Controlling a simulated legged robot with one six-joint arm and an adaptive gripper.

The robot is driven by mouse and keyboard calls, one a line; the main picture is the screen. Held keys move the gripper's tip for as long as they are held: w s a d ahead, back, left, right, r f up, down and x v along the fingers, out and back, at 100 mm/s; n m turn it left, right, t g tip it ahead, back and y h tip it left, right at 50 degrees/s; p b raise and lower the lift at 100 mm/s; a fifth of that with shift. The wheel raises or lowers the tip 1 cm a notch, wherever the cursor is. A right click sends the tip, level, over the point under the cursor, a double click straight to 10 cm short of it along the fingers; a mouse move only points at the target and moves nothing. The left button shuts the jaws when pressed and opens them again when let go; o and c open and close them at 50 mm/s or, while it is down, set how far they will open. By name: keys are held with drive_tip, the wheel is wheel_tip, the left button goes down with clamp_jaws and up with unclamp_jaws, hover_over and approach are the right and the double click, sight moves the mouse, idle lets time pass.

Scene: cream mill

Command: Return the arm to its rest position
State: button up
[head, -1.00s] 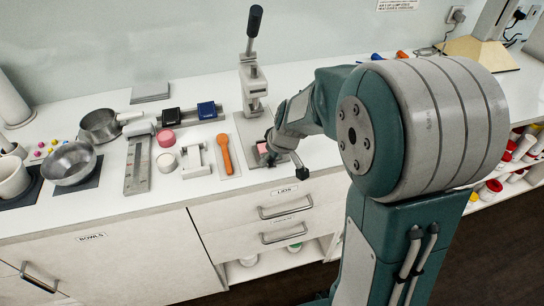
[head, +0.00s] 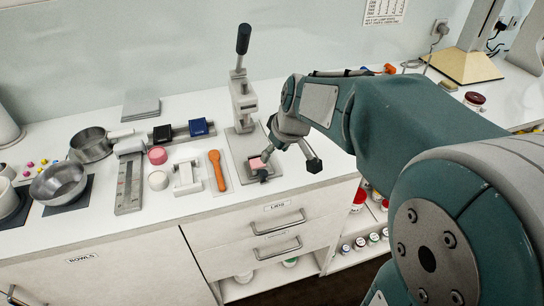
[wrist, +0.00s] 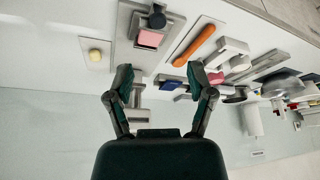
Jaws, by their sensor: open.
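My gripper (head: 289,169) is open and empty, hanging over the counter at the front of the lever press (head: 243,100). In the wrist view my gripper (wrist: 161,80) shows two dark, spread fingers with nothing between them. My arm reaches in from the right of the head view with its elbow bent. A pink block (head: 257,163) sits in the grey holder at the press's foot, just left of my gripper. The pink block also shows in the wrist view (wrist: 149,39), beyond the fingertips and apart from them.
An orange spatula (head: 217,170), a white fixture (head: 187,178) and a grey scale bar (head: 129,183) lie left of the press. Metal bowls (head: 59,182) stand farther left. Drawers (head: 280,222) are below the counter edge. A shelf of jars is at right.

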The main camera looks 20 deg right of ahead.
idle(0.4)
drive_tip(key=s+a+r+m+h, duration=0.1)
drive_tip(key=s+r+m, duration=0.1)
drive_tip(key=s, duration=0.7)
drive_tip(key=s+r+m+t, duration=0.1)
drive_tip(key=s+m, duration=0.1)
drive_tip(key=s, duration=0.8)
drive_tip(key=shift+a+r+m+t+h, duration=0.3)
drive_tip(key=shift+a+r+h, duration=0.05)
drive_tip(key=shift+r+h, duration=0.05)
